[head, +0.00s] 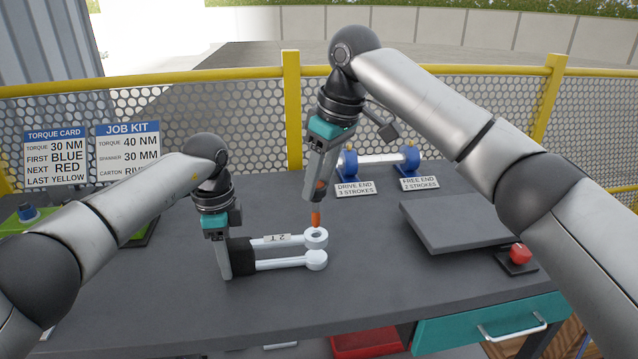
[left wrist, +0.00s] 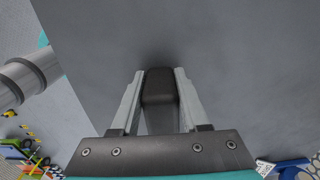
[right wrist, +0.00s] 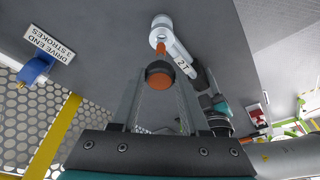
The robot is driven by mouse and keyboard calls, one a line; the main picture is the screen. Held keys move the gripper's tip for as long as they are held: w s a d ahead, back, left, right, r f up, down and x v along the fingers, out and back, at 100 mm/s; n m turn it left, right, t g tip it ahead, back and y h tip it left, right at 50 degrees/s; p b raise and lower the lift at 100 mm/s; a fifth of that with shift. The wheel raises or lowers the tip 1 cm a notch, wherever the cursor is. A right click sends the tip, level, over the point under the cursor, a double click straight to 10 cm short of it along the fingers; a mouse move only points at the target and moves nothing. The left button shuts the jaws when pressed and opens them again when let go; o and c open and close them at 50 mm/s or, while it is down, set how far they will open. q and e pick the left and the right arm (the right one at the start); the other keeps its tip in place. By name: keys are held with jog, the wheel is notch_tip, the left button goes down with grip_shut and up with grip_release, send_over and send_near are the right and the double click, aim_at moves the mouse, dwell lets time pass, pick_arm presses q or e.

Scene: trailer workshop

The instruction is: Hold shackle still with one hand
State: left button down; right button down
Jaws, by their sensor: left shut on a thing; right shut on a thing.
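The shackle (head: 290,264) is a pale U shape marked "2T", with two eyes facing right and a black bow (head: 241,256) at left. It lies low over the grey bench. My left gripper (head: 226,268) is shut on the black bow, which also shows between its fingers in the left wrist view (left wrist: 160,88). My right gripper (head: 319,190) is shut on a dark and orange pin-like tool (head: 316,217), held roughly upright. In the right wrist view the tool (right wrist: 159,75) points at the shackle's upper eye (right wrist: 160,36). Whether its tip touches or enters the eye, I cannot tell.
A blue-ended roller (head: 380,159) stands at the back behind "DRIVE END" and "FREE END" labels. A grey plate (head: 462,222) and red button (head: 520,253) are at right. Sign cards (head: 128,155) stand at back left. The bench front (head: 200,305) is clear.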

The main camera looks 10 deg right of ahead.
jog(key=shift+r, duration=0.7)
jog(key=shift+r, duration=0.25)
jog(key=shift+r, duration=1.4)
pick_arm(q)
grip_release()
jog(key=shift+r, duration=0.1)
pick_arm(e)
jog(key=shift+r, duration=0.1)
